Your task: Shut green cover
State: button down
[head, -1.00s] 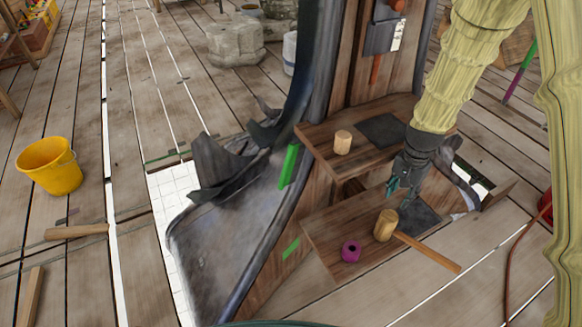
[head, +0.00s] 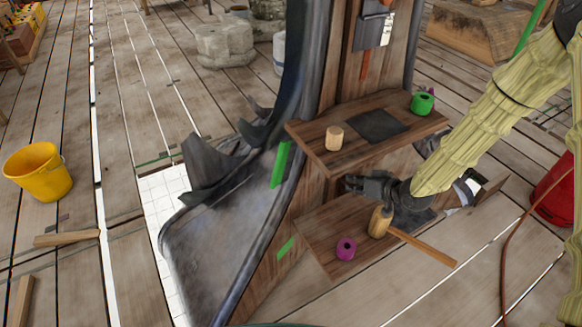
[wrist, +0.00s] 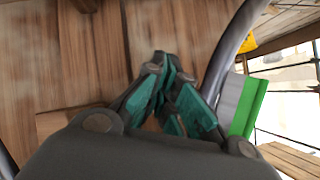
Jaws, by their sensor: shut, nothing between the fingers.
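An upright bright green strip (head: 281,163) stands at the left side of the wooden shelf structure, next to the upper shelf. A smaller slanted green strip (head: 287,246) lies on the side below the lower shelf. In the wrist view, a grey panel with a green edge (wrist: 256,106) stands to the right of the fingers. I cannot tell which strip it matches. My gripper (head: 350,183) is shut and empty, pointing left between the upper and lower shelves. Its teal fingers (wrist: 164,72) are together in the wrist view, facing wooden boards, apart from the green-edged panel.
The upper shelf (head: 320,155) holds a wooden cylinder (head: 334,138) and a green spool (head: 422,103). The lower shelf (head: 318,248) holds a magenta spool (head: 346,248) and a mallet (head: 380,222). A yellow bucket (head: 38,172) stands left; a red bucket (head: 556,190) stands right.

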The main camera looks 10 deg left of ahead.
jog(key=s+a+r+n+y, duration=0.2)
jog(key=s+a+r+y, duration=0.1)
jog(key=a+y, duration=0.1)
jog(key=n+g+y, duration=0.1)
jog(key=n+y, duration=0.2)
jog(key=y, duration=0.2)
send_near(282, 162)
jog(key=x, duration=0.4)
jog(key=r+x, duration=0.1)
jog(key=x, duration=0.1)
jog(key=shift+s+a+b, duration=0.3)
jog(key=shift+a+b, duration=0.05)
jog(key=shift+a, duration=0.05)
jog(key=shift+a, duration=0.1)
